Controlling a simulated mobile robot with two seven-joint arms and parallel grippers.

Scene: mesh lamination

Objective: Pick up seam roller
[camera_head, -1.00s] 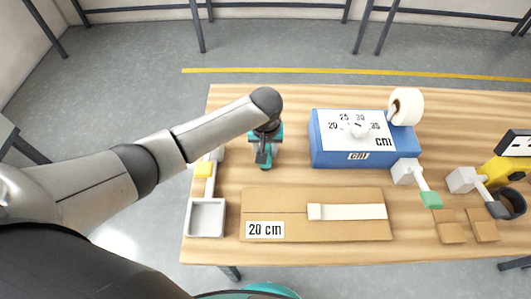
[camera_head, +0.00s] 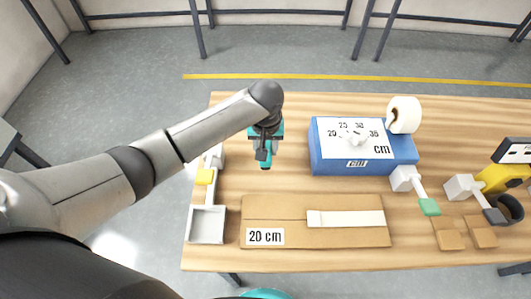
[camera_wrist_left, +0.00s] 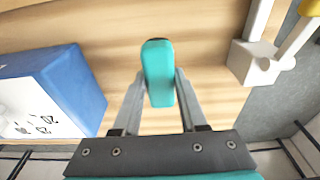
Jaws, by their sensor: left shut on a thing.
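My left gripper (camera_head: 265,146) is over the back left part of the wooden table, pointing down. In the left wrist view its two fingers (camera_wrist_left: 162,100) are closed on a teal, rounded, handle-like piece (camera_wrist_left: 158,72), which I take to be the seam roller. In the head view the teal end (camera_head: 265,162) shows just below the fingers. The roller's wheel is hidden, and I cannot tell its exact height above the table. My right gripper is not in view.
A brown board marked 20 cm (camera_head: 285,207) lies in front. A grey tray (camera_head: 207,225) and a yellow-tipped white tool (camera_head: 206,176) are at left.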

